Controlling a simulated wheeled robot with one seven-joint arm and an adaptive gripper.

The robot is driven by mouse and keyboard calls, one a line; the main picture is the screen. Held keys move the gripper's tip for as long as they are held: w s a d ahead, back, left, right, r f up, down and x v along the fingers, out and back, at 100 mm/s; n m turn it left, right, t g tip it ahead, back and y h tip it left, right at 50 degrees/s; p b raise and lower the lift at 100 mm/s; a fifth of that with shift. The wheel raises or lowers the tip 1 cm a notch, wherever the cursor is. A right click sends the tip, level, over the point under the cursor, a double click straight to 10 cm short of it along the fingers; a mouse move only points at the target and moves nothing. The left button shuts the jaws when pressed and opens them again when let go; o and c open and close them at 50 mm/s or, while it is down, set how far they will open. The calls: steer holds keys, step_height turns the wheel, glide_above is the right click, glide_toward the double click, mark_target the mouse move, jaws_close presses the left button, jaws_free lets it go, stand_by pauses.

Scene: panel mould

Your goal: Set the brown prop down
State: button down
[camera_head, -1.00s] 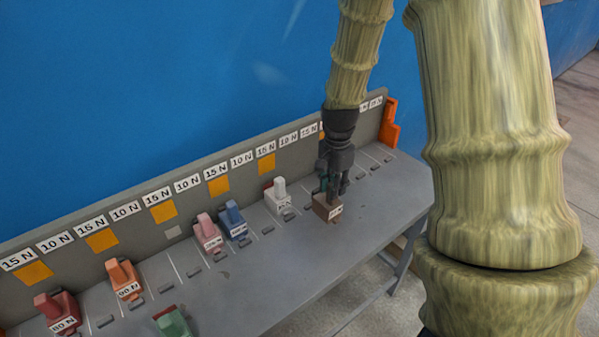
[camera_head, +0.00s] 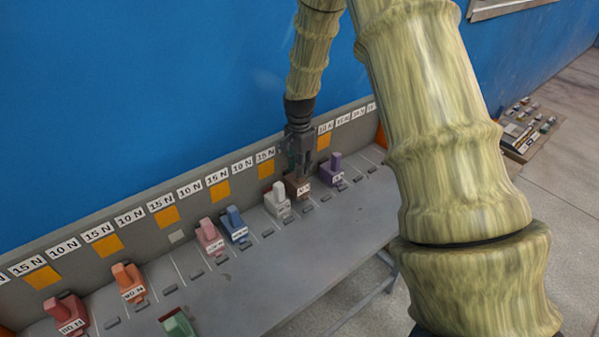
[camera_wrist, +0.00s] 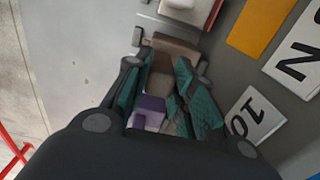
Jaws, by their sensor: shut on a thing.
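The brown prop (camera_head: 297,186) is a block with a white label on its front. It is at the back part of the grey bench, between the white prop (camera_head: 278,201) and the purple prop (camera_head: 333,169). My gripper (camera_head: 299,164) points down from above and is shut on it. In the wrist view the brown prop (camera_wrist: 174,56) shows between the teal-padded fingers of my gripper (camera_wrist: 165,85). Whether its underside touches the bench is hidden.
The grey bench (camera_head: 265,271) holds blue (camera_head: 234,224), pink (camera_head: 208,238), orange (camera_head: 128,282), red (camera_head: 67,314) and green (camera_head: 178,324) props. A labelled back panel (camera_head: 130,221) with orange squares runs behind them. The bench front is mostly clear.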

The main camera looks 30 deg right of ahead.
steer(key=shift+f+p, duration=0.65)
steer(key=shift+f, duration=0.95)
steer(key=c, duration=1.2)
jaws_free()
steer(key=shift+f, duration=0.1)
step_height(320, 180, up, 12)
steer(key=b, duration=0.3)
steer(key=shift+b, duration=0.35)
